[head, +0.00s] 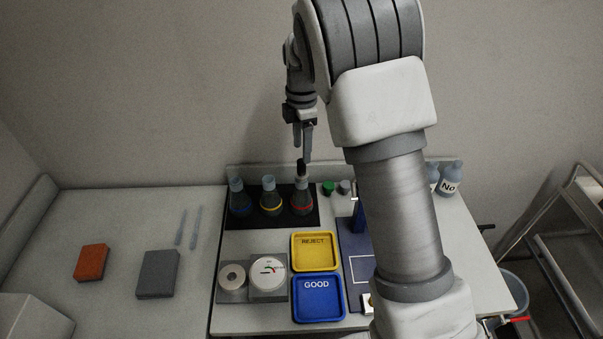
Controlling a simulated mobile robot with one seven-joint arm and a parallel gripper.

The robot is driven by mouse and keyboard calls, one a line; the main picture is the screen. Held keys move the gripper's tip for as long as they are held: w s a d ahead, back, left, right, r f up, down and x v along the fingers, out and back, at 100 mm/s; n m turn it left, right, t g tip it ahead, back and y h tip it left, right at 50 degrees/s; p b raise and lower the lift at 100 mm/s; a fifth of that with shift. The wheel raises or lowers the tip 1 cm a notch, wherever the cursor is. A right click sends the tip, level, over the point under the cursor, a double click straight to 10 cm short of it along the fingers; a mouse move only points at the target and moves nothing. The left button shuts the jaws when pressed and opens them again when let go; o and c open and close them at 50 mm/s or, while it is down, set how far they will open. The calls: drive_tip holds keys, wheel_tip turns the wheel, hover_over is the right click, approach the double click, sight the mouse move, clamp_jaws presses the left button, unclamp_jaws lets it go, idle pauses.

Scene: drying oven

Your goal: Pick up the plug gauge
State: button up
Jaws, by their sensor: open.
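I cannot make out the plug gauge for certain. A dark blue upright piece with a pale metal part (356,208) stands at the back of the dark blue mat, partly behind my arm; I cannot tell what it is. My gripper (303,143) is open with nothing seen between its fingers.
Two more flasks (270,196) stand on the black mat. The yellow REJECT tray (314,266) and blue GOOD tray (318,313) lie in front. Left of them are a dial instrument (267,273) and a round ringed piece (232,277). My arm hides much of the right side.

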sight(301, 171)
drive_tip(key=shift+w+f+p, duration=0.1)
drive_tip(key=shift+f+p, duration=0.35)
drive_tip(key=shift+f, duration=2.45)
clamp_jaws()
